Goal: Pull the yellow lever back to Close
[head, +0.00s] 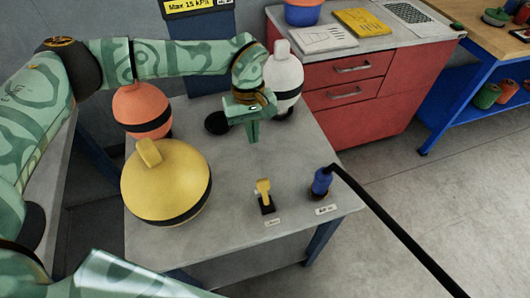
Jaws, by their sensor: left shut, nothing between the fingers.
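The yellow lever (263,187) stands on a small black base on the front part of the grey table, its handle roughly upright. A small white label (273,222) lies in front of it, its print too small to read. My left gripper (253,135) points down over the table, behind the lever and apart from it. Its fingers are together with nothing held. My right gripper is not in view.
A blue fitting (321,182) with a black hose (400,236) stands right of the lever. A large yellow float (166,185), an orange float (142,112) and a white float (284,80) crowd the table's left and back. A red cabinet (350,100) stands behind.

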